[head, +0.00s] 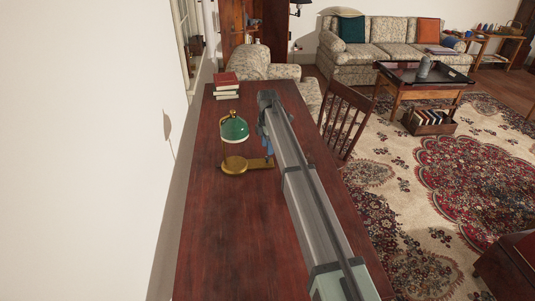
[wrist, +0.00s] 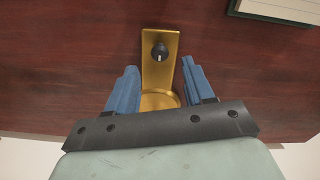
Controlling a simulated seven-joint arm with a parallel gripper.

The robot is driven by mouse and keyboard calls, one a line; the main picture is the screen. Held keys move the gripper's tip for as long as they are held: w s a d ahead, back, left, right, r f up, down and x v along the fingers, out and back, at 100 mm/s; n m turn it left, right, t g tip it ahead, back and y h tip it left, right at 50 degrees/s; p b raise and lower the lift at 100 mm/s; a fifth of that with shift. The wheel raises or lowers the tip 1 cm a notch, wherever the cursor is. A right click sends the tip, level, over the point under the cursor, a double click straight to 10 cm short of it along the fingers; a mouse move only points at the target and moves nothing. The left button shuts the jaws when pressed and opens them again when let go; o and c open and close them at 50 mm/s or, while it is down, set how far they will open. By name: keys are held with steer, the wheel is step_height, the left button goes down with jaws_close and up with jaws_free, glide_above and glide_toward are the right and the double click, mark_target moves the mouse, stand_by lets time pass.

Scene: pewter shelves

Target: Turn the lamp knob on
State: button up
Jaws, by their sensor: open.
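In the wrist view, the dark round knob (wrist: 160,52) with a pale mark sits near the end of this brass arm (wrist: 158,76). My gripper (wrist: 159,67) is open and empty, its blue fingers on either side of the brass arm. The knob shows just beyond the fingertips, between their lines. In the head view, my gripper (head: 267,147) is over the brass arm and the knob cannot be made out.
Stacked books (head: 226,85) lie at the desk's far left; a book corner (wrist: 285,10) shows in the wrist view. A wooden chair (head: 345,118) stands at the desk's right side. A white wall (head: 95,140) runs along the left. The near desk top (head: 230,235) is clear.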

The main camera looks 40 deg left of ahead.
mark_target(268, 157)
steer(key=shift+f, duration=2.25)
jaws_close()
